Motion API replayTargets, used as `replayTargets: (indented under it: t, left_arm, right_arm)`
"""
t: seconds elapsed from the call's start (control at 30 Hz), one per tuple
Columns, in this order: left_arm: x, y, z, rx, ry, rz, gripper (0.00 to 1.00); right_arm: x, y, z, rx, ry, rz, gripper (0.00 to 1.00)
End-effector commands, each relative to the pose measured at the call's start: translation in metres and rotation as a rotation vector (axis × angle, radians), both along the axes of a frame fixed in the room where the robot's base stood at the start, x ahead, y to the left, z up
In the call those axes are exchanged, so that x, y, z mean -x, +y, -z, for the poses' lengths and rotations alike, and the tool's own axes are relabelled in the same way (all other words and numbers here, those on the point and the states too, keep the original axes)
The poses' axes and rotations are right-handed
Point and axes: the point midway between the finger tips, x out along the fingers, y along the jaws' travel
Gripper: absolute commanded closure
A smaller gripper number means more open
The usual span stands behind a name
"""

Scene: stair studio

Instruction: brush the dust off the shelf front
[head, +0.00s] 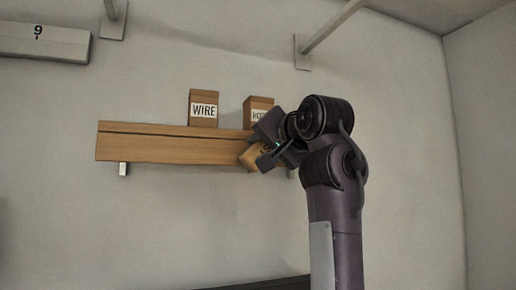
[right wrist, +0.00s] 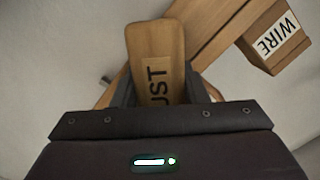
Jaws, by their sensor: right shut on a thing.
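A wooden shelf (head: 165,149) is fixed to the wall, with its long light-brown front facing me. My right gripper (head: 262,152) is at the shelf's right end, shut on a wooden brush (head: 252,156). In the right wrist view the brush (right wrist: 158,40) stands between the fingers, with a label showing "UST"; the rest of the label is hidden. The shelf (right wrist: 214,35) runs diagonally behind it there. I cannot tell whether the brush touches the front, and its bristles do not show. No dust is clearly visible. My left gripper is out of view.
A box marked WIRE (head: 203,108) stands on the shelf, also seen in the right wrist view (right wrist: 282,38). A second labelled box (head: 258,105) stands right of it, partly behind my right gripper. A bracket (head: 123,169) shows below. A sign marked 9 (head: 42,42) is upper left.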

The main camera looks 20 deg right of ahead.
Motion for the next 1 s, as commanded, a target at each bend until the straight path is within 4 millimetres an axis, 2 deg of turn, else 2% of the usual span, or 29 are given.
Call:
replayTargets:
  t: [0.4, 0.67, 1.0]
  left_arm:
    - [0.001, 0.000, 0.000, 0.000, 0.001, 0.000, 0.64]
    - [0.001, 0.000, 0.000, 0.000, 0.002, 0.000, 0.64]
    - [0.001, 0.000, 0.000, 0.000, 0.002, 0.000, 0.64]
  right_arm:
    - [-0.003, -0.032, 0.000, -0.001, 0.000, 0.000, 0.78]
    - [-0.004, -0.041, 0.000, -0.001, 0.001, 0.001, 0.78]
    - [-0.007, -0.068, 0.000, -0.001, 0.000, 0.000, 0.78]
